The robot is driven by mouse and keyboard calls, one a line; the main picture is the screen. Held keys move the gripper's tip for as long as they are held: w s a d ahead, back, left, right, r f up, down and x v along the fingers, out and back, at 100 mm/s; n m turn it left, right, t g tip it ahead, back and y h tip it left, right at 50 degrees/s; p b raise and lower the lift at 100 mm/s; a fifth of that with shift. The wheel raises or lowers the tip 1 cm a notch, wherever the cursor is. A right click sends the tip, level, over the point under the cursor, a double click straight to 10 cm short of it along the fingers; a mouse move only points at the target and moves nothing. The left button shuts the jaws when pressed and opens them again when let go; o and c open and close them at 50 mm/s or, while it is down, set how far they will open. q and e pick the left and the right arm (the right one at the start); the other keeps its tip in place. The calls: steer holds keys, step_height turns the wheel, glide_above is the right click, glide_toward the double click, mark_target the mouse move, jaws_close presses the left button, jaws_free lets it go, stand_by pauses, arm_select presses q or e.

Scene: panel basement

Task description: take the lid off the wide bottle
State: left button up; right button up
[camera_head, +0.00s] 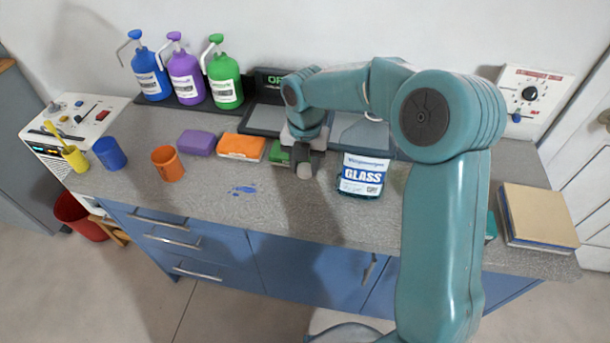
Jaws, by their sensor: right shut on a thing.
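The wide bottle (362,176) is most likely the squat one with the white and blue "GLASS" label, standing upright on the grey counter (225,201). No lid shows on its top. My right gripper (304,168) is just left of the bottle, apart from it and low over the counter. It points down and is shut on a small grey thing that looks like the lid, though the fingers hide much of it. My left gripper is out of view.
Orange (240,148), purple (197,143) and green (277,153) sponges lie left of the gripper. An orange cup (167,163) and blue cup (109,153) are at left, a book (538,215) at right.

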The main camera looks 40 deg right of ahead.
mark_target(305, 169)
step_height(305, 169, down, 4)
steer(key=shift+f, duration=0.15)
steer(key=shift+f, duration=0.15)
steer(key=o, duration=1.2)
steer(key=shift+c, duration=0.2)
